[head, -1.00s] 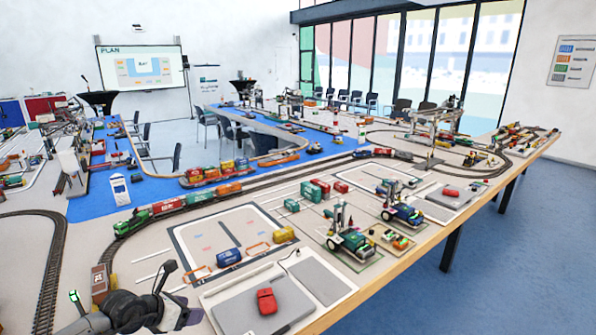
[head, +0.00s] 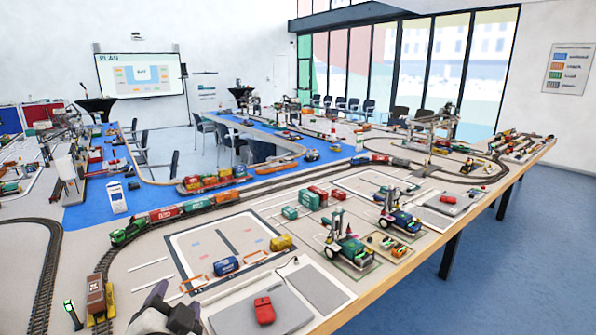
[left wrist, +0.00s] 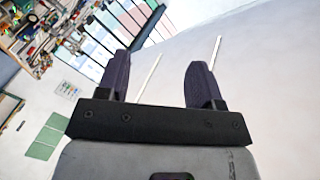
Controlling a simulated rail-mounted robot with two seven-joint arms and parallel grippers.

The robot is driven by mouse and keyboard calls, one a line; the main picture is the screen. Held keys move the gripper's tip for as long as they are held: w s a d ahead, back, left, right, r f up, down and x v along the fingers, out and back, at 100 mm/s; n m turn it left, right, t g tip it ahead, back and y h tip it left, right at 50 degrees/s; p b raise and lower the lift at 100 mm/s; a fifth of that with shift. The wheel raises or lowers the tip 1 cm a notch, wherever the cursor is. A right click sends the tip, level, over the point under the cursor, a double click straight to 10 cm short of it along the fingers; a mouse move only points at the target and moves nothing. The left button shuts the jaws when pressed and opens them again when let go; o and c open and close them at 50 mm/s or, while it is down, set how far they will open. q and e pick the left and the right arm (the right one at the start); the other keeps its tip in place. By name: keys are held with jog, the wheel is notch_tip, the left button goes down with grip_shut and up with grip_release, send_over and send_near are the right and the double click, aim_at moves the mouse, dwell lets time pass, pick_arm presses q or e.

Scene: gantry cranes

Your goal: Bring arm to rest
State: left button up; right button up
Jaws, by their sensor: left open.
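That view is tilted and shows white wall beyond the fingers. My right gripper is not in view.
A grey pad with a red car (head: 264,310) lies on the table beside my arm. A brown wagon (head: 96,297) and a small green-lit post (head: 71,314) stand to its left. A green train (head: 128,231) is on the track behind. Blue floor (head: 500,265) lies open at the right.

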pick_arm(q)
jog(key=s+a+f+n+g+h, duration=0.1)
jog(key=s+f+n+g+h, duration=0.2)
jog(key=s+f, duration=0.9)
jog(key=s+a+f+n+g, duration=0.15)
jog(key=s+f+g, duration=0.5)
jog(key=f, duration=0.85)
jog(key=s+d+f+n+g, duration=0.1)
jog(key=s+f+g, duration=0.1)
jog(key=s+f, duration=0.5)
jog(key=s+d+f+g, duration=0.15)
jog(key=s+f, duration=0.35)
jog(key=s, duration=0.5)
notch_tip(320, 180, up, 38)
jog(key=w+a+p, duration=0.1)
jog(key=p, duration=3.6)
